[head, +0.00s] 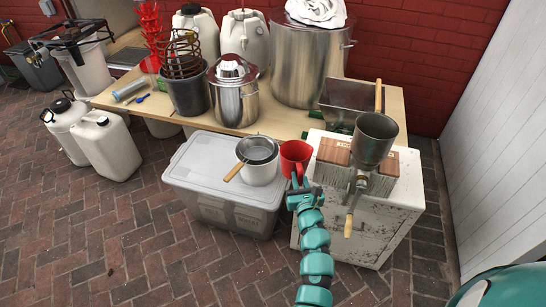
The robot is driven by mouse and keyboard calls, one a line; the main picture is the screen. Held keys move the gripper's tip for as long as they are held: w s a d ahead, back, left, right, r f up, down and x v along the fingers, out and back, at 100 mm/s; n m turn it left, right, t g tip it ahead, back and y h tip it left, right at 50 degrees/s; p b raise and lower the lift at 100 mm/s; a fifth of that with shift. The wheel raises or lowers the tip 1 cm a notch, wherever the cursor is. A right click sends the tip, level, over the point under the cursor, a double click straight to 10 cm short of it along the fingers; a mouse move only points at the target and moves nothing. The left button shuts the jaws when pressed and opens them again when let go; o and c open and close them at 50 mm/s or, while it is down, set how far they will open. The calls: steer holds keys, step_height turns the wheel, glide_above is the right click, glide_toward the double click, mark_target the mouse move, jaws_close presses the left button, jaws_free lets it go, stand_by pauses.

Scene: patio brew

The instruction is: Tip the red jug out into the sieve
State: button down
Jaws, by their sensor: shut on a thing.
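The red jug (295,153) is near the middle of the head view, just right of the sieve. It looks roughly upright; its contents cannot be made out. My gripper (298,182) is at the jug's near side, shut on it. The sieve (257,148) is a round metal mesh with a wooden handle pointing to the near left. It rests over a white pot (260,174) on the lid of a grey storage box. Whether the jug touches the pot cannot be told.
The grey storage box (232,213) stands left of a worn white cabinet (385,245). On the cabinet is a grain mill with a metal hopper (374,138), close right of the jug. Behind, a wooden table (296,124) bears steel pots and canisters. Brick floor is free at front left.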

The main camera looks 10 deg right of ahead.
mark_target(301, 187)
steer(key=shift+y, duration=0.3)
steer(key=s+f, duration=0.1)
steer(key=s+f+b, duration=0.1)
steer(key=s+f, duration=0.1)
steer(key=shift+d, duration=0.25)
steer(key=s+a+f+n+y+b, duration=0.3)
steer(key=s+a+f+y+b, duration=0.1)
steer(key=f+b, duration=0.3)
steer(key=shift+s+f+n+g+y+b, duration=0.3)
steer(key=shift+s+f+g+y, duration=0.1)
steer(key=shift+y, duration=0.1)
